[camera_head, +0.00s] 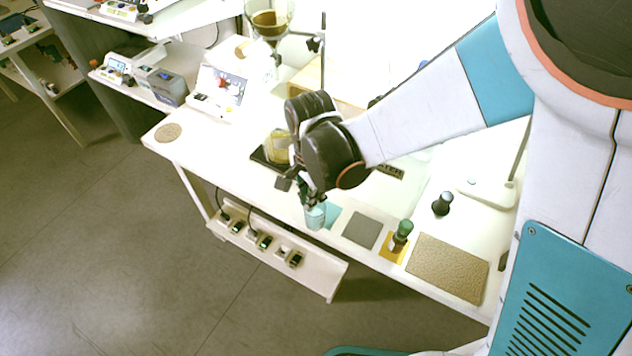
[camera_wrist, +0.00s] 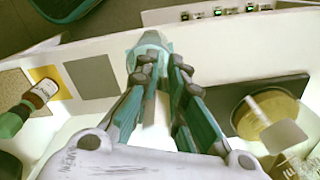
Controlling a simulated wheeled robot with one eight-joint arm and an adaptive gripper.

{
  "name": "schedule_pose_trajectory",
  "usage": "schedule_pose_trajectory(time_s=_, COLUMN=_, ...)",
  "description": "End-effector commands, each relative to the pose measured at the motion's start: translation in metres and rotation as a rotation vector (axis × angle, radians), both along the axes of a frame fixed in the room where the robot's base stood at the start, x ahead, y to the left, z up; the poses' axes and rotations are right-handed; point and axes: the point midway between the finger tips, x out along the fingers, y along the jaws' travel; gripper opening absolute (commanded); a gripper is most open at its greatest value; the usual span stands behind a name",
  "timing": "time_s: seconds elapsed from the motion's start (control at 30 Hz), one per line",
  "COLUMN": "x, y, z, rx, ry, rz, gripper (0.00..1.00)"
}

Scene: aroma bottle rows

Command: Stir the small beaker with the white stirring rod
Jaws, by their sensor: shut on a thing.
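The small beaker (camera_head: 315,216) is pale blue and stands upright at the left of a teal mat near the table's front edge. In the wrist view it shows as a light teal round shape (camera_wrist: 150,45) just beyond my fingertips. My gripper (camera_head: 310,194) points down right above the beaker. In the wrist view my gripper's fingertips (camera_wrist: 160,72) are close together, with only a narrow gap, far narrower than the beaker. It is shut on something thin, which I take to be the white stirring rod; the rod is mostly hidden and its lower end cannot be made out.
A larger beaker of yellow liquid (camera_head: 277,147) stands on a dark plate behind the gripper, close on its left. A green-capped bottle (camera_head: 402,235) stands on a yellow mat. A grey mat (camera_head: 361,230) and a brown textured mat (camera_head: 447,268) are bare. A dark-capped bottle (camera_head: 442,204) stands farther right.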

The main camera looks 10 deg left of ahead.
Motion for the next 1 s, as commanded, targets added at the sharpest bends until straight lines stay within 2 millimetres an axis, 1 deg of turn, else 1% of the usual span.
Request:
schedule_pose_trajectory(time_s=0.03, x=-0.001, y=0.0, z=0.007, rx=-0.001, ry=0.001, rz=0.0, gripper=0.0)
schedule_pose_trajectory(time_s=0.1, x=-0.001, y=0.0, z=0.012, rx=0.0, ry=0.001, rz=0.0, gripper=0.0)
schedule_pose_trajectory(time_s=1.0, x=-0.001, y=0.0, z=0.078, rx=0.0, ry=0.003, rz=0.001, gripper=0.0)
